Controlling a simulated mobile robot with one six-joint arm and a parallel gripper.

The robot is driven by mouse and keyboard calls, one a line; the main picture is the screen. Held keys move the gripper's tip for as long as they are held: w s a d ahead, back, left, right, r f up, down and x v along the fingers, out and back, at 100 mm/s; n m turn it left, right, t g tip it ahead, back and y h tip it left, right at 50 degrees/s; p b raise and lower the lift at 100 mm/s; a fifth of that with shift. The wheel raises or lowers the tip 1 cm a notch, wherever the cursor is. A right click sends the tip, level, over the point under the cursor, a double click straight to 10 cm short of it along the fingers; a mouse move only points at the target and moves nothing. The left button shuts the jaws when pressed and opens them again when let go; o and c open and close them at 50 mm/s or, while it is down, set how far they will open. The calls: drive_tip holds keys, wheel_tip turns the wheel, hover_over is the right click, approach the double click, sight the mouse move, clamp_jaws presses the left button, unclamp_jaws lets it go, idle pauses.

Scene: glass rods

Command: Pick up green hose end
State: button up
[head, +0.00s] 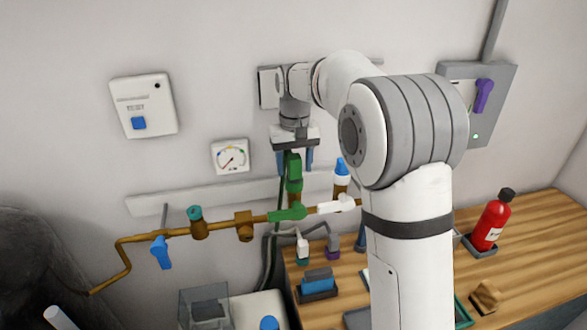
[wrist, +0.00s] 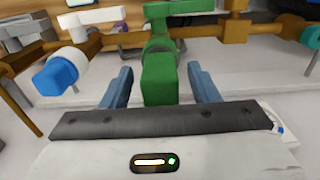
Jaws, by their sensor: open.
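The green hose end (head: 294,172) sits upright on a brass stub of the wall pipe (head: 225,231). It also shows in the wrist view (wrist: 160,80), centred between the fingers. My gripper (head: 295,162) points down from above, with one blue finger on each side of the hose end. The fingers are open, and the wrist view shows a gap on both sides. A thin dark green hose runs down the wall beside the hose end. A green valve handle (head: 287,213) lies just below it on the pipe.
A blue-capped fitting (head: 342,172) stands close to the right of the gripper, and a white valve handle (head: 336,205) lies below it. A gauge (head: 230,157) hangs on the wall to the left. A wooden bench (head: 535,250) with a red extinguisher (head: 492,222) stands at right.

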drive_tip(key=shift+f, duration=0.4)
drive_tip(key=shift+c, duration=0.2)
drive_tip(key=c, duration=1.1)
drive_tip(key=shift+c, duration=0.2)
